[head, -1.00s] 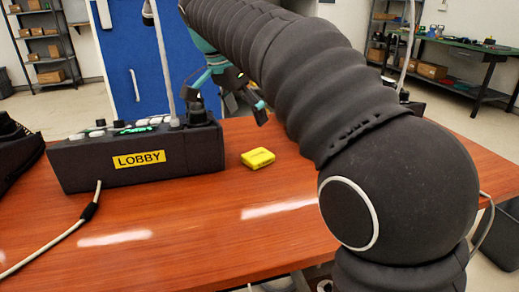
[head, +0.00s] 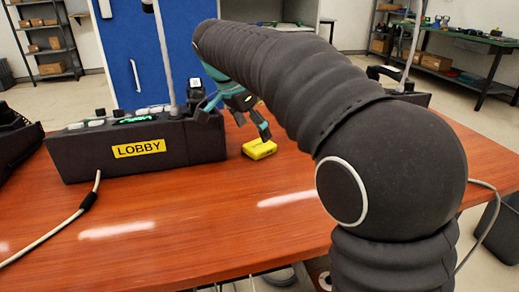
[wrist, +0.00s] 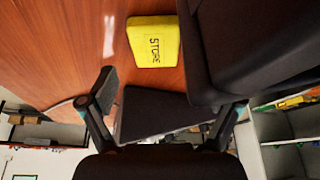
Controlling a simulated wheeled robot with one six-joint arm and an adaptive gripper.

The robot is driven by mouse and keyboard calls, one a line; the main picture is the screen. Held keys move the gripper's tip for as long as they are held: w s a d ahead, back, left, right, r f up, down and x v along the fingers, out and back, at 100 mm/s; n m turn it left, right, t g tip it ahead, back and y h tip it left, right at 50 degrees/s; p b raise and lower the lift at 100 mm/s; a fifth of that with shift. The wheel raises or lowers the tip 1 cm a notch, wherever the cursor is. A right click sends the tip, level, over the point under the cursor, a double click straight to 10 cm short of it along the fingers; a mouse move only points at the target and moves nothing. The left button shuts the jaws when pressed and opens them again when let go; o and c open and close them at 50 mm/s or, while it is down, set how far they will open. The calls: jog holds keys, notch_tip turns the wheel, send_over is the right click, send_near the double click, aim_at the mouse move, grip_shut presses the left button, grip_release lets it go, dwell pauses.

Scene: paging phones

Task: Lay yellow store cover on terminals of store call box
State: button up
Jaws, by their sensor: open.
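The yellow store cover (head: 259,149) lies flat on the table to the right of the call box marked LOBBY (head: 137,155). In the wrist view the cover (wrist: 153,42) shows the word STORE and lies beyond my fingertips. My gripper (head: 236,116) is open and empty, above the table and close behind the cover, beside the LOBBY box's right end. In the wrist view my gripper (wrist: 160,112) has its fingers spread. Another dark box (head: 410,94) stands behind my arm at the right, mostly hidden; no label shows on it, so I cannot tell if it is the store call box.
The orange-brown wooden table (head: 190,230) is clear in front. A pale cable (head: 50,237) runs from the LOBBY box. A dark object (head: 15,145) sits at the left edge. In the wrist view a large dark body (wrist: 235,45) is close beside the cover.

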aim_at(260, 145)
jog(key=shift+s+x, duration=0.2)
jog(key=shift+x, duration=0.9)
jog(key=shift+s+x, duration=0.15)
jog(key=shift+x, duration=0.9)
jog(key=shift+f, duration=0.1)
jog(key=c, duration=1.4)
